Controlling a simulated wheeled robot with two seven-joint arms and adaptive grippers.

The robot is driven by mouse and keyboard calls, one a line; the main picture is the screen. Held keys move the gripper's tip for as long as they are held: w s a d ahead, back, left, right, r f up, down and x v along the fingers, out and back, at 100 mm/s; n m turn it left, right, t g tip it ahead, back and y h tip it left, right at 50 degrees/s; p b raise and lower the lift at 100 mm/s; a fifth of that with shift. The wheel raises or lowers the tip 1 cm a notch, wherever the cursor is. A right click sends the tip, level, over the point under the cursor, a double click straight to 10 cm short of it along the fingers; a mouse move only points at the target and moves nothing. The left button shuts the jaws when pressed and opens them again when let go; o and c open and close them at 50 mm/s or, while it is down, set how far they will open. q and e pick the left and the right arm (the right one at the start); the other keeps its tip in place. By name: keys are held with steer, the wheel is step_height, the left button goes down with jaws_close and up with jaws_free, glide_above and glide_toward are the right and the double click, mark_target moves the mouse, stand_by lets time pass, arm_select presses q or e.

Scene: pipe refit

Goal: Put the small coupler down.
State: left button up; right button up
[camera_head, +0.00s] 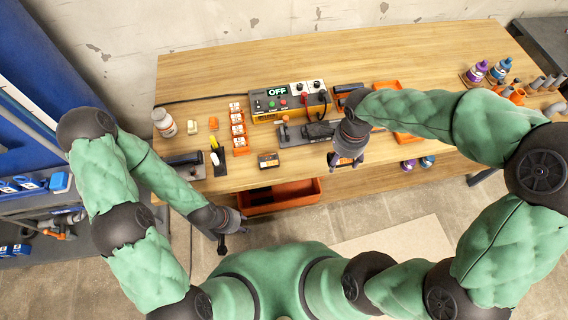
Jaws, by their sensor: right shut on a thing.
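My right gripper (345,161) points down near the table's front edge, right of the black clamp fixture (318,130). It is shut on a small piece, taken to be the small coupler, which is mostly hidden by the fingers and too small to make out. I cannot tell whether the piece touches the table. My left gripper (230,240) hangs in front of the table, below the edge of its top. Its fingers are too small and dark to show whether they are open.
The wooden table (215,75) has free room at the back. A yellow control box (287,100) reads OFF. Orange-and-white blocks (238,130) stand left of it, a white bottle (164,122) farther left. An orange tray (395,120) lies partly behind my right arm; an orange bin (280,196) sits below.

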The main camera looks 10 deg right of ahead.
steer(key=w+a+f+b, duration=0.4)
steer(key=w+a+f, duration=0.5)
steer(key=shift+a+f, duration=0.1)
steer(key=shift+a, duration=0.05)
steer(key=shift+w+a+f, duration=0.1)
steer(key=shift+w+f, duration=0.05)
steer(key=shift+w+a+f+b, duration=0.1)
steer(key=shift+f+b, duration=0.3)
steer(key=shift+f, duration=0.5)
steer(key=shift+w+a+f+b, duration=0.1)
steer(key=shift+f+b, duration=0.25)
steer(key=shift+f, duration=0.55)
steer(key=shift+f, duration=0.1)
steer(key=o, duration=1.2)
steer(key=shift+c, duration=0.2)
